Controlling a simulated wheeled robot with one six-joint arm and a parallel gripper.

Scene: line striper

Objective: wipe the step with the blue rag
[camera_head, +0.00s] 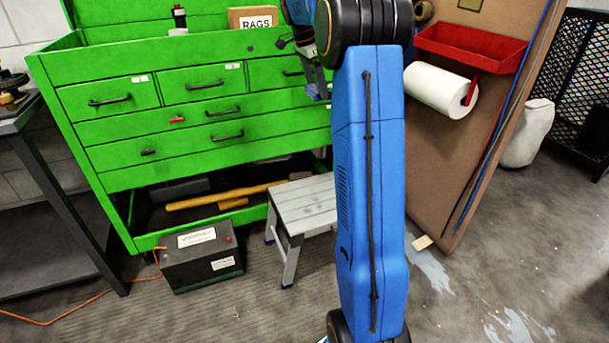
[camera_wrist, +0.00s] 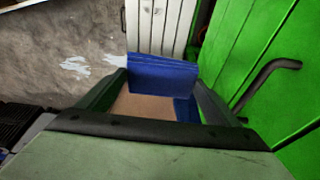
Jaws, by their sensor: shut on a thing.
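The step (camera_head: 305,203) is a small grey stool with a ribbed top, standing on the floor in front of the green tool chest, partly hidden by my blue arm. Its pale slatted top shows at the top of the wrist view (camera_wrist: 163,25). My gripper (camera_wrist: 160,88) is shut on the blue rag (camera_wrist: 162,76), which spans between the fingers as a folded flap. A tan patch shows below the rag between the fingers; I cannot tell what it is. In the head view my gripper (camera_head: 318,82) is mostly hidden behind the arm, in front of the chest drawers, above the step.
The green tool chest (camera_head: 190,130) has drawers with protruding handles. A box labelled RAGS (camera_head: 252,17) stands on top. A black battery box (camera_head: 201,257) is on the floor left of the step. A brown panel (camera_head: 440,150) with a paper roll (camera_head: 438,88) stands at the right.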

